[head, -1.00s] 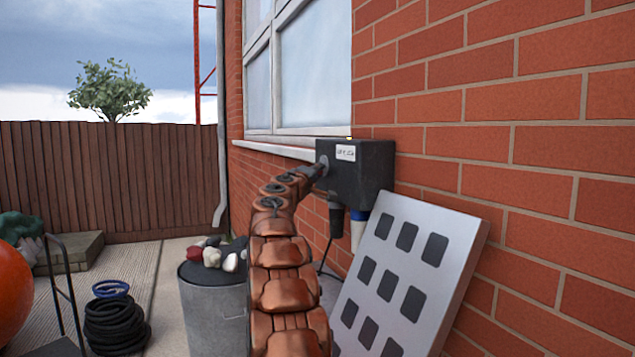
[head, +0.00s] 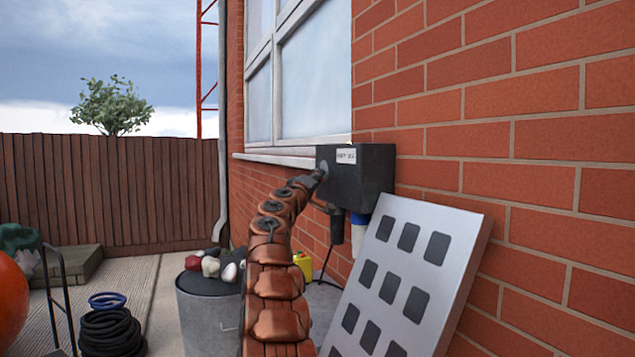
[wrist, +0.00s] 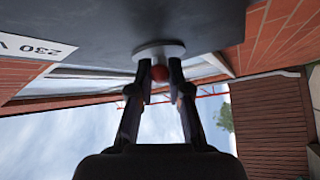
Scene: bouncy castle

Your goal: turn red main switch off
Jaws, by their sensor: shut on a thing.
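The red main switch (wrist: 160,73) is a small red knob on a round light-grey plate (wrist: 158,50), set in the face of a dark box. In the head view the dark box (head: 362,178) is fixed to the brick wall with a white label on top of its left face. My gripper (wrist: 160,66) has its two dark fingers on either side of the red knob and is shut on it. In the head view my gripper (head: 317,175) meets the box's left face and hides the knob. The switch's turn angle cannot be told.
A silver panel with dark squares (head: 425,215) leans on the wall below and right of the box. Plugs and a cable (head: 337,222) hang under the box. A grey bin (head: 205,315) with stones on its lid and a yellow can (head: 303,265) stand nearby.

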